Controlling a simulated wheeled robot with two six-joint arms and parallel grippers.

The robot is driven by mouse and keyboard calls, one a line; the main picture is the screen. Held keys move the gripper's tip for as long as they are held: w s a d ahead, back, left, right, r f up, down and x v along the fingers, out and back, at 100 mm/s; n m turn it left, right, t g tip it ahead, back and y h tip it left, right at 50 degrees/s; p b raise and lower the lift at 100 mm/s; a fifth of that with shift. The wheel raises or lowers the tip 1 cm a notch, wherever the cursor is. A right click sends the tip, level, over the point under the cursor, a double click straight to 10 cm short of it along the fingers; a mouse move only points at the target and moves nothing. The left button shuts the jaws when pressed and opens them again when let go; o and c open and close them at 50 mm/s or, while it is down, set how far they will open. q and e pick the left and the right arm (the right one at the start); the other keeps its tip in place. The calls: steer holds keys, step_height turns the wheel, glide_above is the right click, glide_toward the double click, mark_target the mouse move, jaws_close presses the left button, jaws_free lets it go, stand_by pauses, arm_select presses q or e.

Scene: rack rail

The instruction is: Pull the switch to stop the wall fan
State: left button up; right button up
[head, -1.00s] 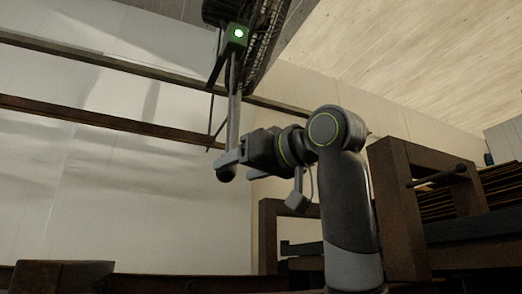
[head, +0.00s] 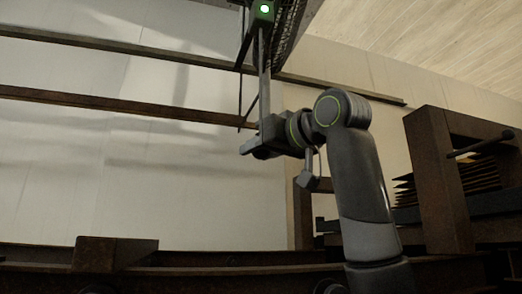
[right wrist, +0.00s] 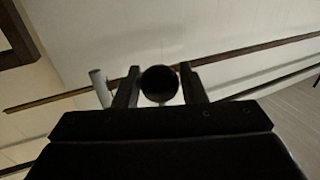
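The wall fan (head: 290,25) shows at the top of the head view, cut off by the edge, with its cage side-on. A green lamp glows on a small box (head: 264,9) beside it. A grey pull rod (head: 264,75) hangs from the box down to my right gripper (head: 250,150). In the right wrist view a dark round end of the pull handle (right wrist: 159,84) sits between the two fingers, which appear to touch it on both sides. The fingers hide much of the handle in the head view. My left gripper is not in view.
Two dark rails (head: 120,104) run along the pale wall behind. A rusty frame (head: 438,180) with stacked brown sheets stands right of my right arm. A rusty beam (head: 115,252) crosses low in front. Open space lies left of the gripper.

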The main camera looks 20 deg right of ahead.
steer(key=c, duration=0.4)
steer(key=shift+c, duration=0.2)
steer(key=shift+f, duration=0.1)
steer(key=shift+f+b, duration=1.05)
steer(key=shift+r+p, duration=1.05)
steer(key=shift+r, duration=0.1)
steer(key=o, duration=1.1)
steer(key=shift+c, duration=0.2)
